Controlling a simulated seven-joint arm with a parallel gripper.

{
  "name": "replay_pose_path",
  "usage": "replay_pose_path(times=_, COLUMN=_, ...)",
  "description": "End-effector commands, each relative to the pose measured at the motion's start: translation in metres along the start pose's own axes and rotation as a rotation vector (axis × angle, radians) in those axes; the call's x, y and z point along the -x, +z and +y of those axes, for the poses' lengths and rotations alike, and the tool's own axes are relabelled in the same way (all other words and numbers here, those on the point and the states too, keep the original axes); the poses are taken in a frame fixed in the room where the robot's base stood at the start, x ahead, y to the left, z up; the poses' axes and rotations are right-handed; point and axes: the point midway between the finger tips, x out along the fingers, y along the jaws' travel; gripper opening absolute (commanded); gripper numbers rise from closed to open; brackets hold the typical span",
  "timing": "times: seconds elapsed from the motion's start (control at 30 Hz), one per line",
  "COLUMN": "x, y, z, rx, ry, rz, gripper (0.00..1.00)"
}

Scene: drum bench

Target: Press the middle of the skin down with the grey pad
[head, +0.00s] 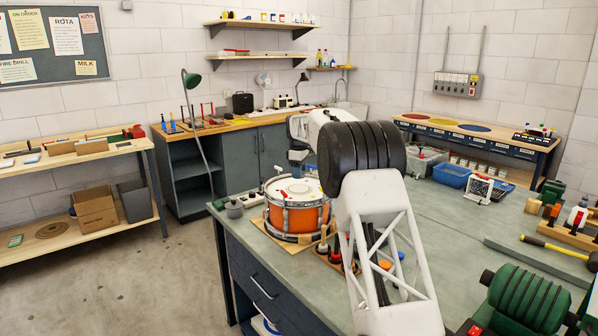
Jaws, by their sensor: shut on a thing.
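The drum (311,218) has an orange shell with metal fittings and stands on a wooden board on the bench. Its pale skin (280,193) faces up, with a few small coloured marks near its rim. My arm reaches across the bench to the far side of the drum. My gripper (298,168) is small and partly hidden there, over the far part of the drum. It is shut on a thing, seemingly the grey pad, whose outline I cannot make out. I cannot tell whether it touches the skin. A grey, knobbed item (234,209) stands on the bench left of the drum.
Small handled tools (336,256) stand in front of the drum, close to my arm. A blue bin (453,176), a white rack (480,189) and a mallet (553,246) are on the right. The middle right of the green bench top (450,225) is clear.

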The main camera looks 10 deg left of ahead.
Motion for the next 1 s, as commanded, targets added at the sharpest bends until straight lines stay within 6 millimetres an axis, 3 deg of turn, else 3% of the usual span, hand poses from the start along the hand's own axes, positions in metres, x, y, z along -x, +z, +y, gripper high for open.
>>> replay_pose_path(times=0.7, x=-0.039, y=0.000, z=0.000, rx=0.000, ry=-0.001, rz=0.000, gripper=0.29)
replay_pose_path(times=1.0, x=-0.044, y=0.000, z=0.000, rx=0.000, ry=0.000, rz=0.000, gripper=0.29)
